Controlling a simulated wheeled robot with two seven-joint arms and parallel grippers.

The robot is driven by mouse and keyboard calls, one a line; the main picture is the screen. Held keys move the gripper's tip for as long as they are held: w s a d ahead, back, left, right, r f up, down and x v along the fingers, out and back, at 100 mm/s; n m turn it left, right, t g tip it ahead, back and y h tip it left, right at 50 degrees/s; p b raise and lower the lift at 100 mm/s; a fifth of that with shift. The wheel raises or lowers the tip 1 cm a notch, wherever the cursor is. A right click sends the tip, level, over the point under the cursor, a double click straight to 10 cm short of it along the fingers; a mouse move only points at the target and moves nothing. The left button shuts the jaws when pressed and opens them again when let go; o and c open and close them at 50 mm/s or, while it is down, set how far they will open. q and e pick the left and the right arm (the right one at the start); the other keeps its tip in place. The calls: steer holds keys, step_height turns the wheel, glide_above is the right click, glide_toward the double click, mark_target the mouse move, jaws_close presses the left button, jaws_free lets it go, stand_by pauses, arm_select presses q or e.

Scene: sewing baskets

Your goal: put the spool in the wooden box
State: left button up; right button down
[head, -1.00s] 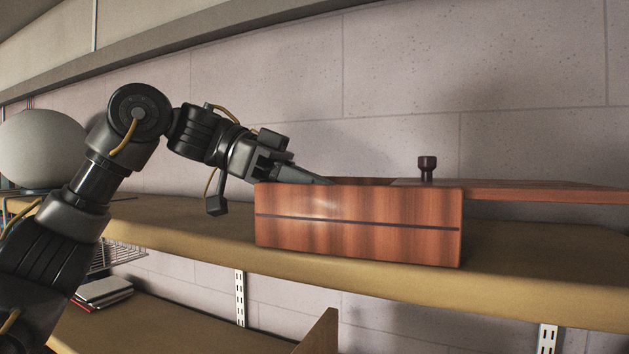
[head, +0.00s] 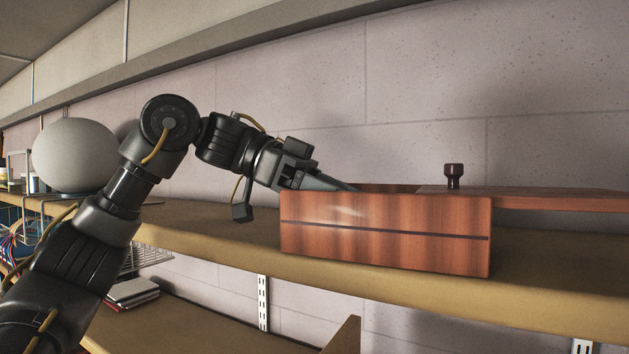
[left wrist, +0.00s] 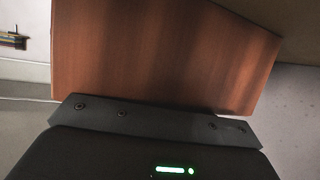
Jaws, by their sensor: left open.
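The wooden box (head: 385,230) is reddish brown with a dark line around it and stands on the upper shelf. Its lid (head: 560,199) is slid to the right and juts past the box, leaving the left part of the top open. A dark knob-like piece (head: 453,176) stands upright on the lid. My left gripper (head: 338,184) is open, its fingers slanting down at the open left part of the box; their tips are partly hidden by the front wall. The left wrist view shows a wooden panel of the box (left wrist: 150,50) close up. I see no spool I can identify; the box's inside is hidden.
The upper shelf (head: 540,280) has bare room in front of the box. A pale rounded object (head: 75,155) stands at the far left. A lower shelf (head: 205,325) holds a small stack of books (head: 133,292). A block wall rises close behind.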

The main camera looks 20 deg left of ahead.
arm_select(q)
steer(key=v, duration=1.2)
steer(key=shift+a, duration=0.1)
steer(key=shift+f, duration=0.1)
